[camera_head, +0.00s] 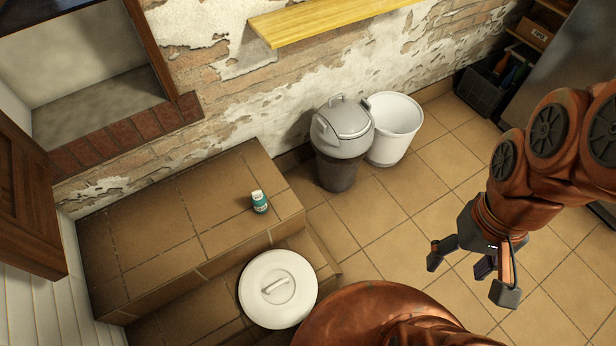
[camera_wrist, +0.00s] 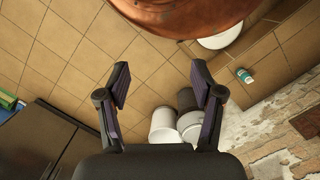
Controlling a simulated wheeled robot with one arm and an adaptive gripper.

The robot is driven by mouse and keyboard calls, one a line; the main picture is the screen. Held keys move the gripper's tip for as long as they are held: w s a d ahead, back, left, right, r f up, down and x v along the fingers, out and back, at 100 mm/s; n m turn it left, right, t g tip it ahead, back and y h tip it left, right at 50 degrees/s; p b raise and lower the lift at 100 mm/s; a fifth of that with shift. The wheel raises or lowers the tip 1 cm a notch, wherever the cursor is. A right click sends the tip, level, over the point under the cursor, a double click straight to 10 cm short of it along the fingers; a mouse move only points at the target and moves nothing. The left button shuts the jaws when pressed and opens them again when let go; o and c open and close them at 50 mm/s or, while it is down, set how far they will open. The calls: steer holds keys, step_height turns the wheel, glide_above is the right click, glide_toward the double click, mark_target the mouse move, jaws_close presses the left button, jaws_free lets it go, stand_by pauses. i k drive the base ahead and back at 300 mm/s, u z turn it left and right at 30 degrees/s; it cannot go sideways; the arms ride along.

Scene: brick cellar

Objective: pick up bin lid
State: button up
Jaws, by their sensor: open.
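A round white lid (camera_head: 278,292) with a raised bar handle lies handle up on a low tiled step at the bottom middle of the head view. Part of it shows in the wrist view (camera_wrist: 222,42), cut off by my copper-coloured body. A white open bin (camera_head: 396,128) stands on the floor by the wall with no lid on it. Beside it stands a dark bin (camera_head: 338,173) with a grey lid (camera_head: 347,118) on top. My gripper (camera_head: 471,277) is open and empty above the floor, well to the right of the white lid and apart from everything.
A yellow shelf (camera_head: 320,20) juts from the brick wall. A dark crate (camera_head: 485,88) stands back right by a grey cabinet (camera_head: 565,75). The middle floor is clear.

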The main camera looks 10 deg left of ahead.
mark_target(278, 290)
steer(key=u, duration=2.55)
steer(key=k, duration=0.5)
steer(key=z, duration=0.6)
